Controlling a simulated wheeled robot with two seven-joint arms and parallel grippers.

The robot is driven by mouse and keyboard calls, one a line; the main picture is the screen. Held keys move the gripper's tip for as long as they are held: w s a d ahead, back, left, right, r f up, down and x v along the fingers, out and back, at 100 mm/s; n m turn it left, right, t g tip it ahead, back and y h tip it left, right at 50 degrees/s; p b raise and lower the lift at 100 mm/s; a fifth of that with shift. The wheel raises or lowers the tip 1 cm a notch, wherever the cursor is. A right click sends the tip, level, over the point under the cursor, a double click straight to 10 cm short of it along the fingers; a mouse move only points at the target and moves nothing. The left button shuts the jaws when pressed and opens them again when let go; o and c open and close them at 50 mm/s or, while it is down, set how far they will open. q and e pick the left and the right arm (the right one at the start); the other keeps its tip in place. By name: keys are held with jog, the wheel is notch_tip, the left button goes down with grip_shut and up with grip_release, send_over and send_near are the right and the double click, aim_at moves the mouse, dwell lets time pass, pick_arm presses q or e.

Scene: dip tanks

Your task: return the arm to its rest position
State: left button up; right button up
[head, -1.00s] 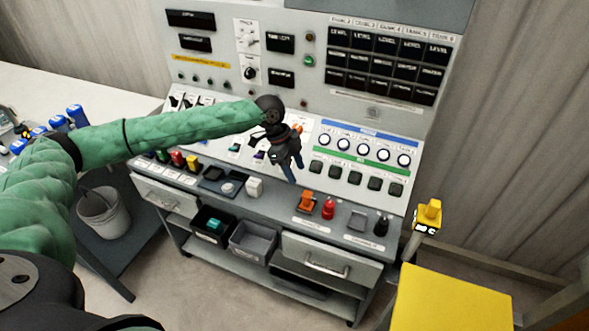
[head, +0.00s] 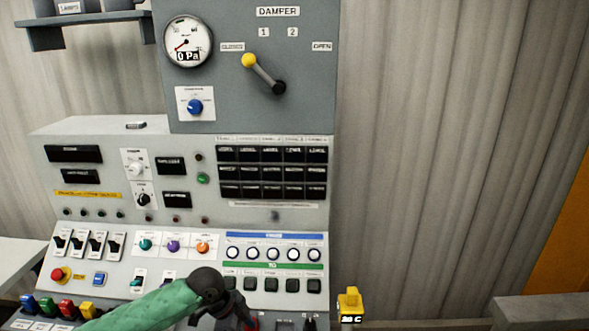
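My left arm, in a green sleeve, comes in along the bottom edge of the head view. Its dark wrist and gripper (head: 236,314) are at the bottom centre, in front of the lower part of the control console (head: 115,275). The fingers are cut off by the frame edge or lost against the dark parts there, so I cannot see whether they are open or shut, or whether they hold anything. My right gripper is not in view.
Switches, knobs and a red emergency button (head: 58,274) cover the console close to my arm. Above are a pressure gauge (head: 188,42) and a damper lever (head: 263,73). A yellow handheld device (head: 349,304) stands at right, before a grey corrugated wall (head: 440,150).

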pick_arm(q)
jog(key=s+d+f+n+t, duration=0.3)
jog(key=s+d+f+n, duration=0.15)
jog(key=s+d, duration=0.4)
jog(key=s+a+f+n+y, duration=0.2)
jog(key=s+a+n, duration=0.4)
jog(key=s+a, duration=0.3)
jog(key=s+a+f+n+y, duration=0.25)
jog(key=s+a+n, duration=0.35)
jog(key=s+a, duration=0.3)
jog(key=s+d+f, duration=0.1)
jog(key=s+f, duration=0.1)
jog(key=f, duration=1.1)
jog(key=s+d+f+g, duration=0.1)
jog(key=s+f, duration=0.1)
jog(key=f, duration=1.2)
jog(key=s+d+f+g, duration=0.1)
jog(key=s+d+f, duration=0.1)
jog(key=f, duration=1.1)
jog(key=shift+f, duration=0.25)
jog(key=shift+o, duration=0.3)
jog(key=shift+m, duration=0.25)
